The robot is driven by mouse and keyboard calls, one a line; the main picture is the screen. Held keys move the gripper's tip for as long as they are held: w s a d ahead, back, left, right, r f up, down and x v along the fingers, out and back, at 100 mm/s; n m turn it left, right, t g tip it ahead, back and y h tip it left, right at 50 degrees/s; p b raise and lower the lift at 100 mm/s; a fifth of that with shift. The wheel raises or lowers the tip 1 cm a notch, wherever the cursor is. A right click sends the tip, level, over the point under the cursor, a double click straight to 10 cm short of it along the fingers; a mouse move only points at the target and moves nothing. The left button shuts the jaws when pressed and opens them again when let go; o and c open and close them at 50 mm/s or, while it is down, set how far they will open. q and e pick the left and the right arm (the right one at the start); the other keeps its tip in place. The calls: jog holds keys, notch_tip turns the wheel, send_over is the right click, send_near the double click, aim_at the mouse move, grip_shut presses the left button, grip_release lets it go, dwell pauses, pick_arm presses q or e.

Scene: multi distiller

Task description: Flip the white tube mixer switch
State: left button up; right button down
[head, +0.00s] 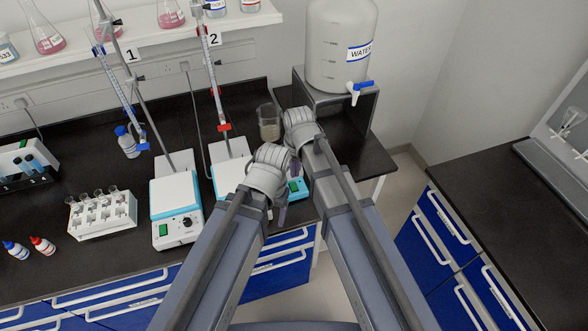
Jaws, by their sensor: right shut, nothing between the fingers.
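My right gripper (294,167) is beside the right-hand stirrer, well to the right of the white device, shut and empty. It is partly hidden by my left wrist. My left arm's wrist is over the right-hand stirrer, and its fingers are mostly hidden, so their opening cannot be told.
Two white stirrers, the left one (176,208) and the right one (229,172), stand under burettes. A beaker (269,122) and a water tank (341,45) are behind my wrists. Small red-capped (42,246) and blue-capped (16,251) bottles lie near the bench's front left.

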notch_tip(320, 180, up, 7)
jog(key=p, duration=0.6)
jog(key=shift+s+d, duration=0.15)
jog(key=shift+s, duration=0.3)
jog(key=shift+r, duration=0.1)
jog(key=shift+w+a, duration=0.25)
jog(key=shift+w, duration=0.55)
jog(key=shift+s, duration=0.1)
